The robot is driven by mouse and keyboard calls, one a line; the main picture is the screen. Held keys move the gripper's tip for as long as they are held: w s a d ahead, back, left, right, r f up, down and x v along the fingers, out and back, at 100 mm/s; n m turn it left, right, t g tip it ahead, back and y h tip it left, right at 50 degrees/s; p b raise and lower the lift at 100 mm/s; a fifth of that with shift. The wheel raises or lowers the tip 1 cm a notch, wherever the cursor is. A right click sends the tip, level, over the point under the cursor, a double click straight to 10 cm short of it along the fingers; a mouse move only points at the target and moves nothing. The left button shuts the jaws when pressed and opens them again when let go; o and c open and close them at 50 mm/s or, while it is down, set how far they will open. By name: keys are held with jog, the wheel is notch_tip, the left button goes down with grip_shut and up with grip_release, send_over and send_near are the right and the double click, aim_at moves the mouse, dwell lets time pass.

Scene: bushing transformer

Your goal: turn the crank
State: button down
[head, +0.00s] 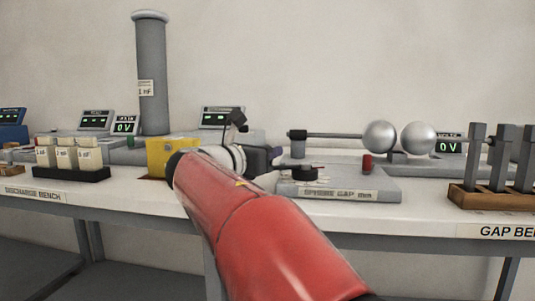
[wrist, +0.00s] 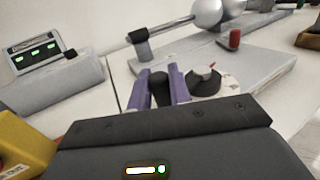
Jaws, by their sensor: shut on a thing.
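The crank (wrist: 205,82) is a round black piece with a grey top, at the near end of the grey sphere gap base. It also shows in the head view (head: 303,173), partly behind my gripper. A short black upright knob (wrist: 158,88) stands at its left side. My gripper (wrist: 160,80) has its two purple fingers on either side of this knob and is shut on it. The lower part of the knob and its joint to the crank are hidden by the gripper body. In the head view, my red arm reaches in from the lower right and hides most of the gripper.
The sphere gap base (head: 375,188) carries a horizontal rod, two silver spheres (head: 381,137) and a red knob (head: 367,163). A yellow block (head: 168,154) and a grey meter box (wrist: 50,80) stand to the left. A wooden rack (head: 490,197) stands at the right.

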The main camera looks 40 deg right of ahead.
jog(key=shift+s+a+n+t, duration=0.25)
jog(key=shift+s+n+t, duration=0.2)
jog(key=shift+t, duration=0.25)
jog(key=shift+s, duration=0.15)
jog(key=shift+s+a, duration=0.1)
jog(key=shift+s, duration=0.05)
jog(key=c, duration=1.3)
grip_release()
jog(key=shift+c, duration=0.2)
jog(key=v, duration=0.8)
jog(key=shift+r, duration=0.1)
